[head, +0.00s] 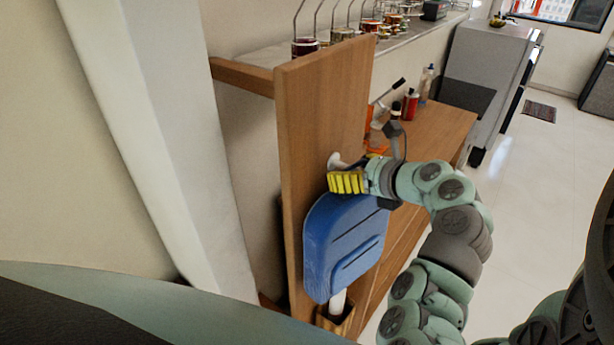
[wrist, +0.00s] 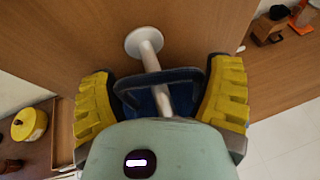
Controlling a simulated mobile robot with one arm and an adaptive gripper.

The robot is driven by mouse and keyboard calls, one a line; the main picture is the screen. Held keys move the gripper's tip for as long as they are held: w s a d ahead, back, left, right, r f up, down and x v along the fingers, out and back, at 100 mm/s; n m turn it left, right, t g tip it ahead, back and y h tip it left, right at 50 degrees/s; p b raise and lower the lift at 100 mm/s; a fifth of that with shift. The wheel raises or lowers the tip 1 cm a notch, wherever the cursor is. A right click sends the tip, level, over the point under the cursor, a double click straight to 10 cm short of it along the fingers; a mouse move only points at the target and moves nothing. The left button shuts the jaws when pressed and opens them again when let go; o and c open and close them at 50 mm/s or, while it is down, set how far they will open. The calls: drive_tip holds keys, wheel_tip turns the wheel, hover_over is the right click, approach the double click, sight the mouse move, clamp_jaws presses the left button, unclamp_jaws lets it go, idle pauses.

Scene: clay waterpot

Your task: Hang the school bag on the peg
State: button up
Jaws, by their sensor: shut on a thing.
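The school bag (head: 345,245) is blue and hangs upright in front of the wooden board, below my gripper (head: 347,182). In the wrist view its dark blue handle loop (wrist: 188,75) spans the space between the yellow fingers of my gripper (wrist: 160,85), which are shut on it. The white peg (wrist: 147,50) sticks out from the board on a round base; it also shows in the head view (head: 335,160), just behind the fingers. In the wrist view the peg's shaft overlaps the loop. I cannot tell whether the loop's weight rests on the peg.
The upright wooden board (head: 310,120) stands beside a wooden counter (head: 435,125) with bottles and a red can (head: 410,105). Jars stand on a shelf above. A wooden holder (head: 335,317) with a white post is under the bag. Open tiled floor (head: 520,200) lies right.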

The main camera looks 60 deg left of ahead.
drive_tip(key=o, duration=1.1)
drive_tip(key=shift+w+r, duration=0.1)
drive_tip(key=shift+d, duration=0.15)
drive_tip(key=shift+v, duration=5.9)
